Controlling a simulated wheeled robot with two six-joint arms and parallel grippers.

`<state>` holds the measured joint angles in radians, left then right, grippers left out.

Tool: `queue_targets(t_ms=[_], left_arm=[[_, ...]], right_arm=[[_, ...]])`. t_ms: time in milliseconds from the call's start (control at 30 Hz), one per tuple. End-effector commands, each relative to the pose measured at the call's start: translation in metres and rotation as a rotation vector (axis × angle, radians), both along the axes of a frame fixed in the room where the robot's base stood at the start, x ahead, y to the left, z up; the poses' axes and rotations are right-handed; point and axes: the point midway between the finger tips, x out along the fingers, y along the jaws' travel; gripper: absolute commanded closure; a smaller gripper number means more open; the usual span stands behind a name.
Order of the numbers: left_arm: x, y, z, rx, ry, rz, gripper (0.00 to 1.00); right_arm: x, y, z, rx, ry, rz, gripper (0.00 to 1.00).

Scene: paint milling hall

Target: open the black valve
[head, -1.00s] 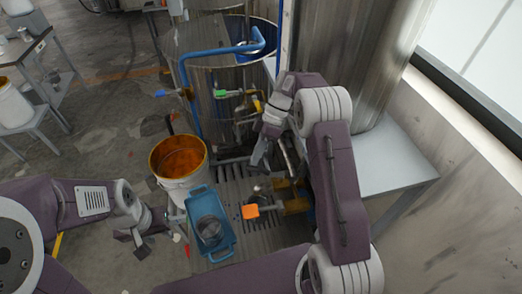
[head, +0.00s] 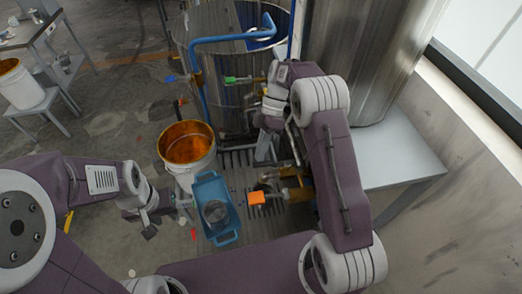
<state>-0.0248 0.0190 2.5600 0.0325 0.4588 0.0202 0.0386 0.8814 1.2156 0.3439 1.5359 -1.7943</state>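Other valve handles are blue (head: 171,79), green (head: 231,80) and orange (head: 257,198). My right gripper (head: 277,148) points down in front of the steel tank, with its two fingers apart and nothing seen between them. It is above and behind the orange handle. My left gripper (head: 150,222) is low at the left of the blue tray, apart from the dark handle; its finger gap is unclear.
The bucket (head: 187,165) and the blue tray (head: 208,235) with a grey round item stand between my arms. The steel tank (head: 225,85) with a blue pipe is behind. A grey table (head: 405,160) and wall close off the right. Floor is open at left.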

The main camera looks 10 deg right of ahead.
Motion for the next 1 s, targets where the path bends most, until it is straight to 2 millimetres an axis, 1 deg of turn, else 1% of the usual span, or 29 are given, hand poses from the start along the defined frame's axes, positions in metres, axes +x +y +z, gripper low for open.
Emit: queue_targets(t_ms=[133,267,367,500,633,700,833,1000], left_arm=[[0.0,0.0,-0.001,0.0,0.0,0.0,0.66],[0.0,0.0,-0.001,0.0,0.0,0.0,0.66],[0.0,0.0,-0.005,0.0,0.0,0.0,0.66],[0.0,0.0,-0.007,0.0,0.0,0.0,0.66],[0.0,0.0,-0.003,0.0,0.0,0.0,0.66],[0.0,0.0,0.002,0.0,0.0,0.0,0.66],[0.0,0.0,0.005,0.0,0.0,0.0,0.66],[0.0,0.0,0.005,0.0,0.0,0.0,0.66]], right_arm=[[-0.001,0.0,-0.002,-0.002,0.003,0.0,1.0],[0.001,-0.001,0.0,-0.002,0.001,-0.001,1.0],[0.008,-0.006,0.01,-0.001,-0.003,-0.002,1.0],[0.021,-0.017,0.035,-0.001,-0.005,-0.003,1.0],[0.03,-0.024,0.057,-0.001,-0.003,-0.001,1.0],[0.034,-0.027,0.065,0.0,-0.001,-0.002,1.0],[0.037,-0.031,0.073,0.0,-0.002,-0.001,1.0],[0.038,-0.032,0.075,0.0,0.0,-0.001,1.0]])
